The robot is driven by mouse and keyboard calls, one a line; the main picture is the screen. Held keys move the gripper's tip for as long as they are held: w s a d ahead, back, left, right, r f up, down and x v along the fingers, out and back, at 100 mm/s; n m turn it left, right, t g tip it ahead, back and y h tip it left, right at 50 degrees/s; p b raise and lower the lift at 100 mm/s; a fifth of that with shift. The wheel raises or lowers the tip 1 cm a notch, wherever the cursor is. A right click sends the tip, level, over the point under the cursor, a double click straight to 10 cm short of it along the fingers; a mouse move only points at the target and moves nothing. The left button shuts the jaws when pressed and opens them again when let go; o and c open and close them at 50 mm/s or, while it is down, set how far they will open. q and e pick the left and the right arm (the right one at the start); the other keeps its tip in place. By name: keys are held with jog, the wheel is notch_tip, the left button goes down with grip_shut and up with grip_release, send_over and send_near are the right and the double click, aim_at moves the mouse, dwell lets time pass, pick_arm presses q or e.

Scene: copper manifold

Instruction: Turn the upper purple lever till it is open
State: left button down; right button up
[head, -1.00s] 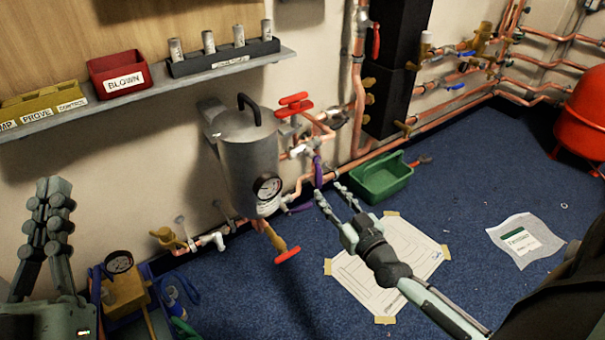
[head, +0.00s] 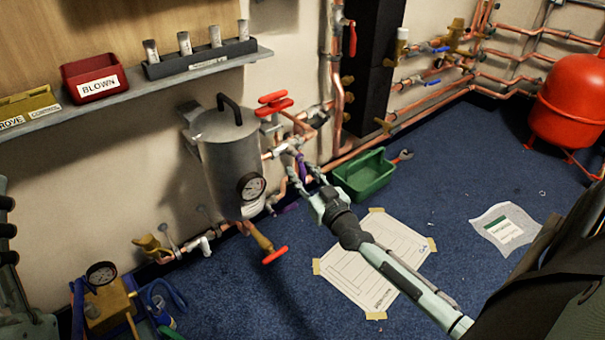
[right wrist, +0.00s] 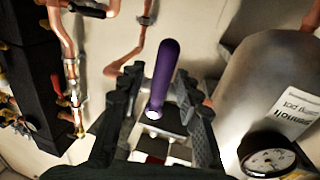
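The upper purple lever (head: 301,161) sits on a pipe valve just right of the grey dosing pot (head: 230,160). In the right wrist view the purple lever (right wrist: 164,72) stands long and nearly upright, between the fingers. My right gripper (head: 303,174) is open with its fingers on either side of this lever; in the right wrist view the gripper (right wrist: 158,84) shows gaps beside the lever. The lower purple lever (head: 290,208) is below, partly seen. My left gripper (head: 7,225) is cut off at the left edge, so its fingers cannot be judged.
Red valve handles stand above (head: 275,98) and below (head: 275,255) beside the pot, with a pressure gauge (head: 251,186) on its front. Copper pipes run along the wall. A green tray (head: 365,180) and a taped paper sheet (head: 345,275) lie on the blue floor.

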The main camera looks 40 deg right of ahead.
grip_shut()
